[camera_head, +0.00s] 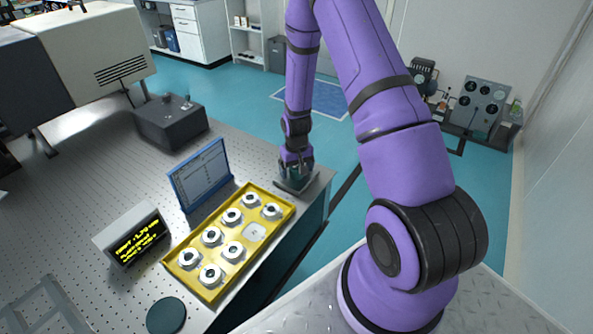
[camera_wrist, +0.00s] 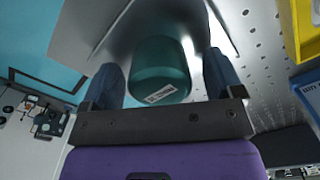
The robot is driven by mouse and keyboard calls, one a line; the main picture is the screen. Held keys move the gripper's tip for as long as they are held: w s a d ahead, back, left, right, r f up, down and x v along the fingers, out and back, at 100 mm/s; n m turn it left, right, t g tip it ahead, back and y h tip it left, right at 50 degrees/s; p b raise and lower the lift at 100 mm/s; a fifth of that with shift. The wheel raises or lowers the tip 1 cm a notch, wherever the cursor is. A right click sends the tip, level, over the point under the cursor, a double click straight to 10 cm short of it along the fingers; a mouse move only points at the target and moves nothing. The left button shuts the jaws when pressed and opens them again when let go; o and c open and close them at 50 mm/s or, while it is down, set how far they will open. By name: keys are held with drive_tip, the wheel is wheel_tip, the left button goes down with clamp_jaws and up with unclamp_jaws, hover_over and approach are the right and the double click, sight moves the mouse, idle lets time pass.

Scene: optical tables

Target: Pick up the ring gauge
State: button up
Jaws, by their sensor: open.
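My gripper (camera_head: 296,160) is lowered at the far right corner of the optical table. A dark teal cylindrical piece (camera_wrist: 160,65) with a small white label stands between its two fingers in the wrist view. My gripper (camera_wrist: 163,78) is open, with a finger on each side of the piece and a gap visible. In the head view the teal piece (camera_head: 297,178) is mostly hidden by the gripper. Several white ring-shaped parts (camera_head: 211,236) sit in a yellow tray (camera_head: 187,281). I cannot tell for certain which piece is the ring gauge.
A blue-framed panel (camera_head: 200,174) stands behind the tray, with a yellow-text display (camera_head: 135,238) to its left. A dark grey box (camera_head: 170,122) is further back. A dark green disc (camera_head: 166,315) lies at the near edge. The perforated tabletop (camera_head: 70,185) has free room at left.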

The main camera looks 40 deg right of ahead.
drive_tip(key=c, duration=1.2)
